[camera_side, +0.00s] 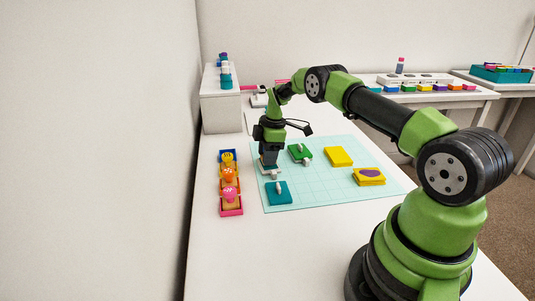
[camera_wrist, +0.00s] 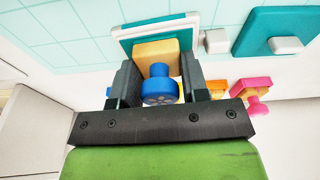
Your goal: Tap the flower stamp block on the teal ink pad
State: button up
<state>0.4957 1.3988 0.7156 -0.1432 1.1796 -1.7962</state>
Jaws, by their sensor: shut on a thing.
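My gripper (camera_wrist: 155,70) is shut on a wooden stamp block (camera_wrist: 155,50) with a blue knob (camera_wrist: 158,85). In the side view my gripper (camera_side: 268,160) points down at the left part of the cutting mat. A teal ink pad with a pale rim (camera_wrist: 120,32) lies directly under the block. I cannot tell whether they touch. A separate teal piece with a grey-white tab (camera_wrist: 275,25) lies beside it, nearer the side camera (camera_side: 278,195).
A tray (camera_side: 231,212) with coloured compartments and stamps stands left of the pale teal mat (camera_side: 320,190). A green pad (camera_side: 299,153) and yellow pads (camera_side: 338,157) (camera_side: 368,180) lie on the mat. A white box (camera_side: 221,108) stands behind on the left.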

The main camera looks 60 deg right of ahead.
jog(key=shift+f, duration=0.15)
jog(key=shift+o, duration=1)
jog(key=shift+s, duration=0.1)
jog(key=shift+c, duration=1.4)
jog(key=shift+r, duration=3.1)
